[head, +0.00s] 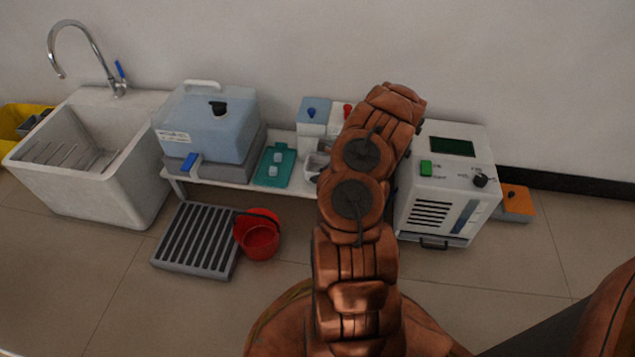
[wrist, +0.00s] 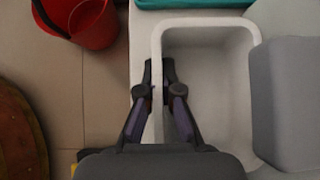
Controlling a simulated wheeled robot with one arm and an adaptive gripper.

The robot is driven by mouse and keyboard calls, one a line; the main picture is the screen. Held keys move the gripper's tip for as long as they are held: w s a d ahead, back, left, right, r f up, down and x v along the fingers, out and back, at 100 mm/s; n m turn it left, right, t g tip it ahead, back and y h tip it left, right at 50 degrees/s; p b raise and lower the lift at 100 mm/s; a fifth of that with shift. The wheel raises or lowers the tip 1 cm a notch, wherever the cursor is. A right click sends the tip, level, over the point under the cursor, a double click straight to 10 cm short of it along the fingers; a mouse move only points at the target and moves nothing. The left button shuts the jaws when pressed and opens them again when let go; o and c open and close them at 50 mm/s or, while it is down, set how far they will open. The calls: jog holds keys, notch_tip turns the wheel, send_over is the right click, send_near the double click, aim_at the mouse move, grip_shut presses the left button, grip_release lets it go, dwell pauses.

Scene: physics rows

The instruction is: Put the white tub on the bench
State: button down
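The white tub (head: 313,165) shows in the head view at the middle of the white bench (head: 225,183), largely hidden behind my arm. In the wrist view the tub (wrist: 215,95) is upright, open and empty. My gripper (wrist: 158,68) straddles its left wall, one finger inside and one outside. The fingers are close together and look shut on that wall. The bench (wrist: 140,40) shows as a pale strip beside the tub. I cannot tell whether the tub touches the bench or is slightly above it. In the head view my gripper is hidden by my arm.
A teal tray (head: 275,165) and a blue water container (head: 210,125) stand left of the tub. A white machine (head: 445,185) stands right. A red bucket (head: 258,240) and grey grate (head: 195,240) are on the floor.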

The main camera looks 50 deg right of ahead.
jog(key=shift+f, duration=0.75)
jog(key=c, duration=1.8)
grip_release()
jog(key=shift+f, duration=0.15)
jog(key=shift+c, duration=0.2)
jog(key=o, duration=0.5)
